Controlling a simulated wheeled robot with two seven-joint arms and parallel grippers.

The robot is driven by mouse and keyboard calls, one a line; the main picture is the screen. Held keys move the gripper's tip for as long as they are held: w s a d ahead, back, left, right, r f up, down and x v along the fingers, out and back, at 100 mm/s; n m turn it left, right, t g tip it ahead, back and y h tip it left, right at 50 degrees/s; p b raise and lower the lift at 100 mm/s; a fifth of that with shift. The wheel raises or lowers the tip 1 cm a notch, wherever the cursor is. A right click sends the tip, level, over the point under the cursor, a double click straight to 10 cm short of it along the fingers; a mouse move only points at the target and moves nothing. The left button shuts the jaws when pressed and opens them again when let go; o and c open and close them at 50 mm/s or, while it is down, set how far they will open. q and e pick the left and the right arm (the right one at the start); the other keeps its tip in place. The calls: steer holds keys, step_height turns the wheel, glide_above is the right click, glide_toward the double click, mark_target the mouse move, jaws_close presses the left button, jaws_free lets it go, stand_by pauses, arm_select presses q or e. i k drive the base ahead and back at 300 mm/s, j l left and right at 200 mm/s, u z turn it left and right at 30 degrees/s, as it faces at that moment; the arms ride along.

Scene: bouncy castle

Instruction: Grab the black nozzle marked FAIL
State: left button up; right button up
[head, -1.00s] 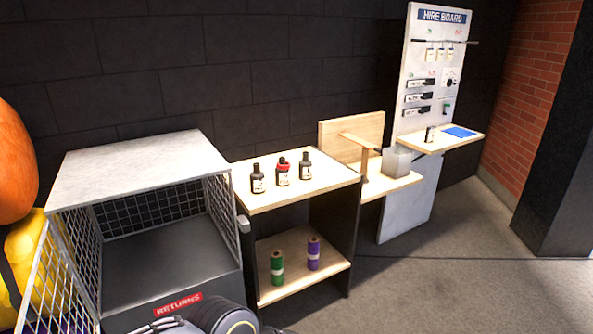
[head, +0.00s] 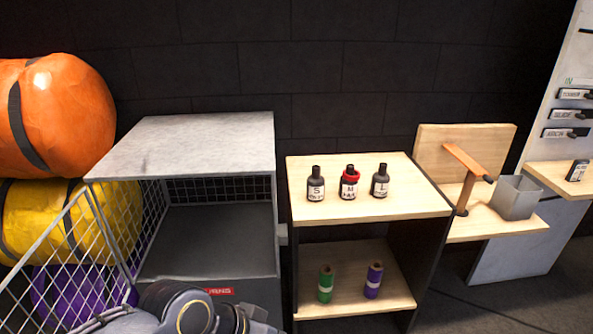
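Three black nozzles stand upright in a row on the light wooden top of a shelf unit (head: 425,200). The left nozzle (head: 316,186) has a white label with a large S. The middle nozzle (head: 348,184) has a red ring around its upper part and a label with an M. The right nozzle (head: 380,183) has a label with an L. The smaller print under each letter is too small to read surely, so I cannot tell which says FAIL. Part of my arm shows at the bottom left, but neither gripper's fingers are in view.
A grey cage with a red RETURNS sign (head: 219,291) stands left of the shelf, its mesh door open. Green (head: 326,285) and purple (head: 374,281) spools stand on the lower shelf. A wooden stand with a grey bin (head: 515,198) and a white board (head: 565,90) are right.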

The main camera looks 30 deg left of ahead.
mark_target(347, 190)
steer(key=i+u, duration=0.35)
steer(key=u, duration=0.15)
steer(key=i+l+u, duration=0.1)
steer(key=i+u, duration=0.2)
steer(key=u, duration=0.2)
steer(key=i+l+u, duration=0.25)
steer(key=u, duration=0.25)
steer(key=i+l+u, duration=0.25)
steer(key=l+u, duration=0.25)
steer(key=i+l+u, duration=0.25)
steer(key=i+l, duration=0.05)
steer(key=l, duration=0.05)
